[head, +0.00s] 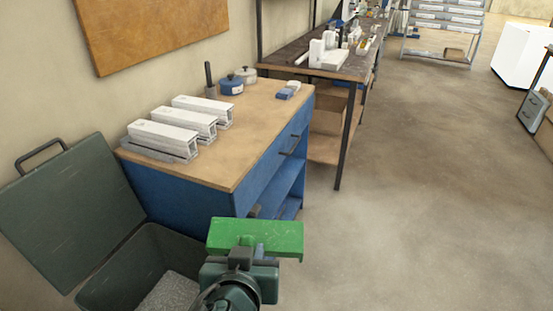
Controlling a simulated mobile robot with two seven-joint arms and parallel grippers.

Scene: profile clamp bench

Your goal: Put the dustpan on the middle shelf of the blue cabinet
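The green dustpan (280,236) is in the lower middle of the head view, level and off the floor. My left gripper (241,256) is shut on its near edge, though the fingertips are partly hidden. The blue cabinet (185,202) stands just beyond and to the left, with a wooden top. Its front has a drawer with a dark handle (291,145) and open shelves below. The middle shelf (285,182) shows in part, and the dustpan is in front of and below it, apart from it. My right gripper is not in view.
White profiles (165,134) in grey holders, blue pots (232,85) and small blue-white blocks (288,91) are on the cabinet top. A brownish item (255,211) shows at the cabinet's lower front. An open dark green chest (80,200) stands left.

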